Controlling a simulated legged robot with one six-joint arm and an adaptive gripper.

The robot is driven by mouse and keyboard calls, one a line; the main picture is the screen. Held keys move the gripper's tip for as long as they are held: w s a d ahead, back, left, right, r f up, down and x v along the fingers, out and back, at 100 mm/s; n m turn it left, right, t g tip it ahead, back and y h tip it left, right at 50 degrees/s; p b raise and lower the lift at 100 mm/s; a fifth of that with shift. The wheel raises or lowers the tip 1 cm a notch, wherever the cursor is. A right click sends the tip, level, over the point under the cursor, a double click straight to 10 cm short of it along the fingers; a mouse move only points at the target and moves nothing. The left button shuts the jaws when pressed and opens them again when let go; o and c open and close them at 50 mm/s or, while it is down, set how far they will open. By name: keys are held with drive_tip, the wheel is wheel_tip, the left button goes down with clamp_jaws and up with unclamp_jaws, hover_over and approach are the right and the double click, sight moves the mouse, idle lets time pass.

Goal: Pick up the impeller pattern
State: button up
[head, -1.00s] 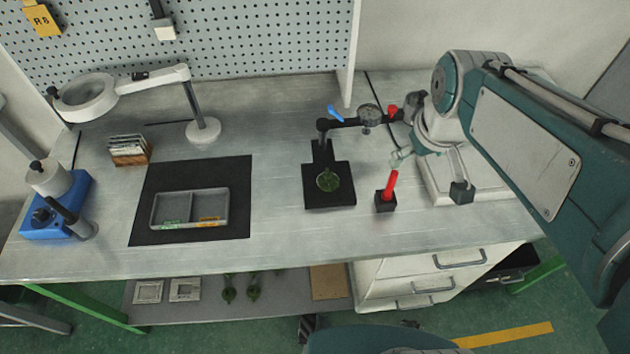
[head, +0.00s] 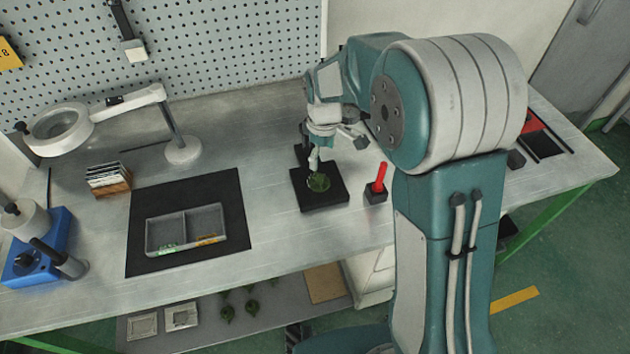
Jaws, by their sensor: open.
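I cannot tell whether a finger touches the pattern. My arm hides most of the stand's upright and its dial.
A divided grey tray (head: 184,247) sits on a black mat (head: 225,188) to the left. A magnifier lamp (head: 182,150) stands behind. Bare bench separates mat and stand.

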sight(319, 176)
drive_tip(key=f, duration=0.2)
drive_tip(key=shift+d+f, duration=0.4)
drive_tip(key=f, duration=0.1)
drive_tip(key=a+f, duration=0.1)
drive_tip(key=f, duration=0.1)
drive_tip(key=a+f, duration=0.1)
drive_tip(key=f, duration=0.1)
drive_tip(key=shift+w, duration=0.2)
drive_tip(key=shift+d+f, duration=0.35)
drive_tip(key=shift+f, duration=0.1)
drive_tip(key=shift+d, duration=0.2)
drive_tip(key=shift+a, duration=0.15)
drive_tip(key=c, duration=0.9)
drive_tip(key=shift+a, duration=0.15)
drive_tip(key=shift+c, duration=0.7)
drive_tip(key=shift+s, duration=0.15)
drive_tip(key=shift+c, duration=0.5)
